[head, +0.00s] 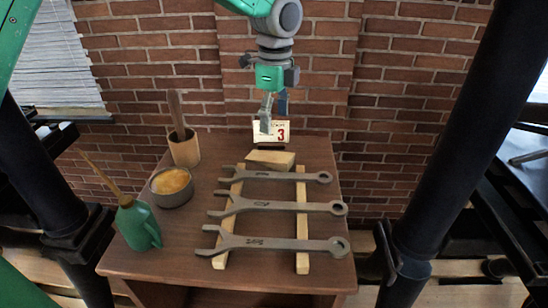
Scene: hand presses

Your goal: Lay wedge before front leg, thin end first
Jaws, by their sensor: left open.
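A pale wooden block (270,159), which looks like the wedge, lies at the back of the brown table, near the upper ends of two wooden strips. Which end is thin is hard to tell. My left gripper (267,118) hangs down from the top middle, open and empty, above and behind the block in the picture and apart from it. Its fingers overlap a white card with a red 3 (282,133). I cannot tell which part is the front leg. My right gripper is not in view.
Three grey spanners (275,208) lie across the wooden strips (302,228) on the table (180,255). At left stand a green oil can (138,226), a bowl of yellow stuff (171,186) and a wooden cup (185,150) with a handle in it. Black columns (455,140) flank the table.

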